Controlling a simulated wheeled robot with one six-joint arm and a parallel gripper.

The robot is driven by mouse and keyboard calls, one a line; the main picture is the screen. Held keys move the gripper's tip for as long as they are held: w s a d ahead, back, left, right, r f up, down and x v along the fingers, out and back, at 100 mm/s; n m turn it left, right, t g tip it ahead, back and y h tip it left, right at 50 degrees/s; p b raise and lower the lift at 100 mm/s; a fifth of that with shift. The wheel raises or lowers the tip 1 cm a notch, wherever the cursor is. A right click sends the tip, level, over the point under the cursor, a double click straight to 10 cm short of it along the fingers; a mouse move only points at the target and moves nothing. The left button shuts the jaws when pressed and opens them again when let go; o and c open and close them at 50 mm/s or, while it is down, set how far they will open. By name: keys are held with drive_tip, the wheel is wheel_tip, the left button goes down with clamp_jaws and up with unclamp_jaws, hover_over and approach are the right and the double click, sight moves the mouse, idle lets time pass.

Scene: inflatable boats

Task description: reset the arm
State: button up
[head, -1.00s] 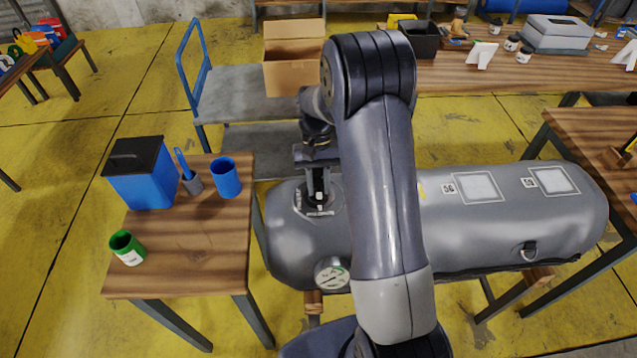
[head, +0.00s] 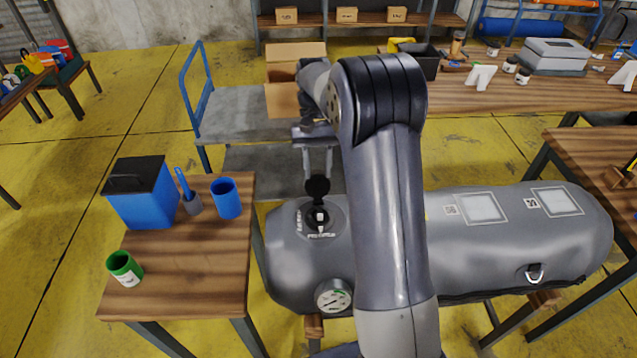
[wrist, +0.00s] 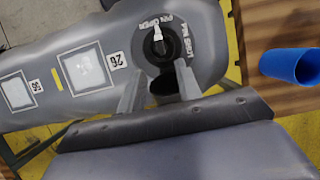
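My gripper (head: 318,172) is open and empty, its two fingers apart above the valve (head: 319,219) on the grey inflatable tube (head: 290,262). The valve is a dark round fitting with a pale pin in its middle, and a black cap (head: 317,187) stands up at its far side. In the wrist view, the fingers (wrist: 158,88) point toward the valve (wrist: 160,48), with a gap between them and nothing held. Printed lettering rings the valve. My arm rises in front of the tube and hides part of its middle.
A wooden table (head: 190,270) at the left holds a blue bin (head: 143,197), a blue cup (head: 226,198), a grey holder with a brush and a green can (head: 124,269). A gauge (head: 332,296) sits on the tube's near side. A cart with a cardboard box (head: 283,98) stands behind.

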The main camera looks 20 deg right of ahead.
sight(320, 210)
drive_tip(key=shift+w+r, duration=0.1)
drive_tip(key=shift+r, duration=0.2)
drive_tip(key=p+x, duration=0.1)
drive_tip(key=x, duration=1)
drive_tip(key=shift+w, duration=0.1)
drive_tip(key=shift+m, duration=0.3)
drive_tip(key=shift+r, duration=0.1)
